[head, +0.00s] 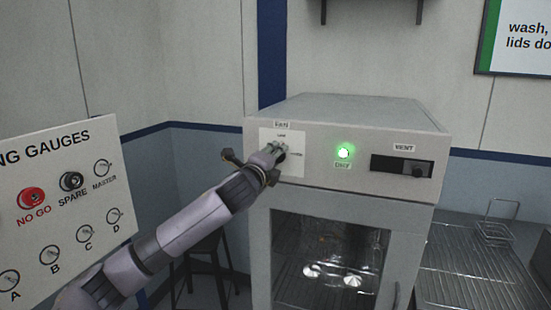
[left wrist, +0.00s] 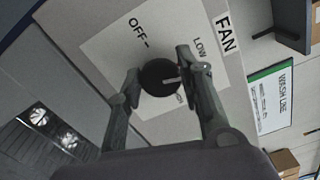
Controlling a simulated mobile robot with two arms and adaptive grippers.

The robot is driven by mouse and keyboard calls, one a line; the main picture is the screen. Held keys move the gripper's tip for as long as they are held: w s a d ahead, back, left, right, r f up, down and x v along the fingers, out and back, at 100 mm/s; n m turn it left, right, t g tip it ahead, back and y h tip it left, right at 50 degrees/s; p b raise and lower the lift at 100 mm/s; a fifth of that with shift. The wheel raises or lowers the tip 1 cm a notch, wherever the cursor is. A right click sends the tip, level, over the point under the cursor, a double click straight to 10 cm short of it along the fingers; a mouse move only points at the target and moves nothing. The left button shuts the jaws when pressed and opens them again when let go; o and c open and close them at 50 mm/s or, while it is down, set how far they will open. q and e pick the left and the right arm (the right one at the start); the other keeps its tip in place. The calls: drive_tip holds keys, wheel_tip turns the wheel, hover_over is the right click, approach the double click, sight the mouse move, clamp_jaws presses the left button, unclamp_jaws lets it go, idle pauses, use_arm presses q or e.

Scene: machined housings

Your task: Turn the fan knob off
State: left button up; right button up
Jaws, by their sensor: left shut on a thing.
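The fan knob is a round black knob (left wrist: 158,78) with a pale pointer line, on a white plate (left wrist: 112,50) marked OFF, LOW and a partly hidden third word. In the left wrist view the pointer lies towards the right of the picture, away from OFF. My left gripper (left wrist: 157,84) is shut on the knob, one finger on each side. In the head view my left gripper (head: 274,152) reaches the FAN plate (head: 296,140) at the cabinet's front left, largely covering the knob. My right gripper is not in view.
The grey cabinet (head: 345,112) also has a lit green lamp (head: 344,152) and a VENT slider (head: 402,166). Its glass door (head: 325,255) is below. A gauge board (head: 60,200) stands at the left, near my arm. A wire rack (head: 470,270) is at the right.

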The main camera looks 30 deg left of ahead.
use_arm(q)
drive_tip(key=shift+d+f+n, duration=0.1)
drive_tip(key=shift+f+n, duration=0.05)
drive_tip(key=shift+n, duration=3.35)
drive_tip(key=shift+d+f+n, duration=0.1)
drive_tip(key=shift+n, duration=3.4)
drive_tip(key=shift+f+n, duration=0.15)
drive_tip(key=shift+n, duration=3.35)
drive_tip(key=o, duration=1.1)
drive_tip(key=shift+r, duration=0.1)
drive_tip(key=shift+o, duration=0.2)
